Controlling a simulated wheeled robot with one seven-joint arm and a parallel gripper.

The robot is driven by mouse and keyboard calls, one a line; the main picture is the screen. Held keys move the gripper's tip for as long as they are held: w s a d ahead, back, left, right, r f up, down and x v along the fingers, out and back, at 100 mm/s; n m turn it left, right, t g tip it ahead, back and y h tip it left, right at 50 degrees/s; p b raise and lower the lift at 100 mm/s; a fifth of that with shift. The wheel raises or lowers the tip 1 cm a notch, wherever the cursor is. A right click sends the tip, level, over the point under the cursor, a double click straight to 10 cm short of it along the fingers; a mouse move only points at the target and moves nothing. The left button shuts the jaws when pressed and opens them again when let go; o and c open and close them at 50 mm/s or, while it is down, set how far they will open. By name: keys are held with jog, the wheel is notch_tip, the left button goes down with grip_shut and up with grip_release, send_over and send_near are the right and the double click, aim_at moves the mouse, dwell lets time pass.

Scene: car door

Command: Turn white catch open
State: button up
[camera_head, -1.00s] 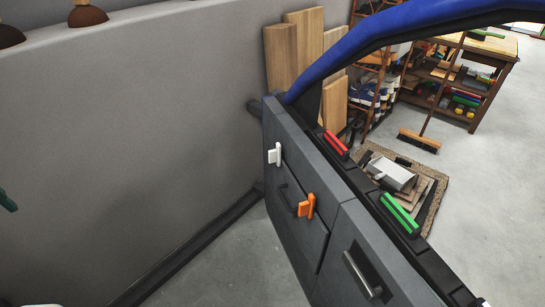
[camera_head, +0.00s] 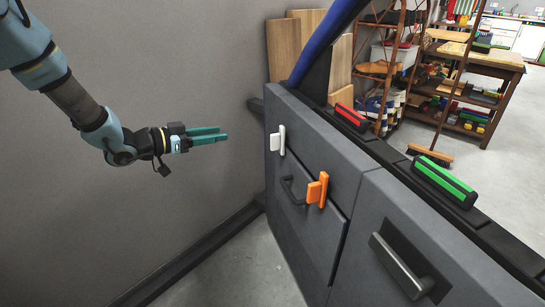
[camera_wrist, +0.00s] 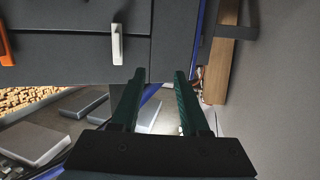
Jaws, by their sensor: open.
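The white catch (camera_head: 278,141) sits on the upper left of the dark grey door panel (camera_head: 352,190). It also shows in the wrist view (camera_wrist: 117,43), beyond my fingertips and a little left of them. My gripper (camera_head: 224,135) has green fingers and is open and empty. It is to the left of the white catch, apart from it, at about the same height in the head view. In the wrist view my gripper (camera_wrist: 160,72) shows a clear gap between its fingers. An orange catch (camera_head: 317,189) is on the panel right of the white one.
A dark handle (camera_head: 292,190) is between the catches, and a larger handle (camera_head: 401,266) is at lower right. Red (camera_head: 352,117) and green (camera_head: 444,182) blocks sit on the door's top ledge. A grey wall (camera_head: 150,50) stands behind my arm. Wooden boards (camera_head: 282,48) lean behind the door.

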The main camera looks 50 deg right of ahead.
aim_at(271, 139)
jog(key=s+d+m+g, duration=0.1)
jog(key=s+d, duration=0.2)
jog(key=s, duration=0.1)
jog(key=s+d+f+g+b, duration=0.1)
jog(key=s+d+g, duration=0.1)
jog(key=s+d, duration=0.2)
jog(key=s+d+m+g, duration=0.1)
jog(key=s+d, duration=0.3)
jog(key=shift+s+f+m+g, duration=0.2)
jog(key=shift+f+m+g, duration=0.1)
jog(key=shift+f+g, duration=0.1)
